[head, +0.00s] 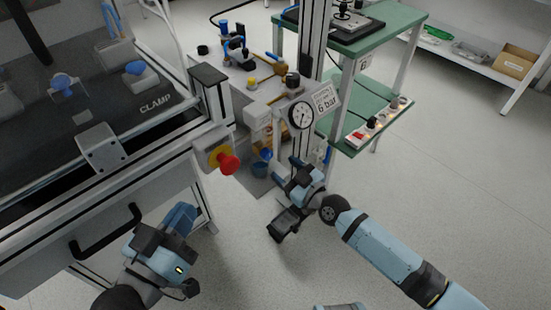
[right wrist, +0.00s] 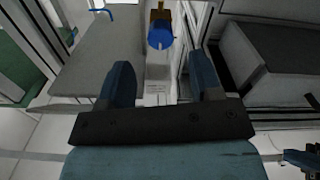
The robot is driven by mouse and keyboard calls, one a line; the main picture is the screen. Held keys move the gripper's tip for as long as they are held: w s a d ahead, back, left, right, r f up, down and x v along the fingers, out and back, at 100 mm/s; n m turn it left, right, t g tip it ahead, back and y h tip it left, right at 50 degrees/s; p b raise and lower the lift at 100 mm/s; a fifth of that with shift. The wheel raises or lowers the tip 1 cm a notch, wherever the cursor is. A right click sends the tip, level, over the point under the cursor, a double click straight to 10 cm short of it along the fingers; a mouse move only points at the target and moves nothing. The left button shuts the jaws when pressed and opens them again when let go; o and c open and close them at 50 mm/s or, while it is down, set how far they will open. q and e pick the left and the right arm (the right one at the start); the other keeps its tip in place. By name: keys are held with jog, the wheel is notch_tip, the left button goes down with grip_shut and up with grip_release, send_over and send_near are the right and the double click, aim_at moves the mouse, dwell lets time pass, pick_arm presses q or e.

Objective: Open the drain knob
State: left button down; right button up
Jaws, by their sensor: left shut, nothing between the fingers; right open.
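A round blue part (right wrist: 160,38) below a brass piece (right wrist: 161,9) shows in the right wrist view, ahead of my right gripper (right wrist: 162,75); I cannot tell for sure that it is the drain knob. The two fingers stand apart, with nothing gripped between them. In the head view my right gripper (head: 286,168) is at the lower part of the post with the gauge, close to a blue cup-like part (head: 261,169). My left gripper (head: 184,217) is shut and empty at the lower left, in front of the cabinet.
A gauge (head: 301,115) with a "6 bar" sign (head: 323,100) is on the post above my right gripper. A red emergency button (head: 229,164) sticks out from the clamp machine at left. A green shelf table (head: 366,135) stands behind at right. The floor at right is clear.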

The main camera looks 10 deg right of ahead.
pick_arm(q)
notch_tip(320, 180, up, 3)
jog(key=shift+s+a+f+t+p, duration=0.1)
jog(key=shift+t+p, duration=0.5)
jog(key=shift+p, duration=0.15)
pick_arm(e)
jog(key=v, duration=0.8)
jog(key=shift+s, duration=0.25)
jog(key=shift+d, duration=0.2)
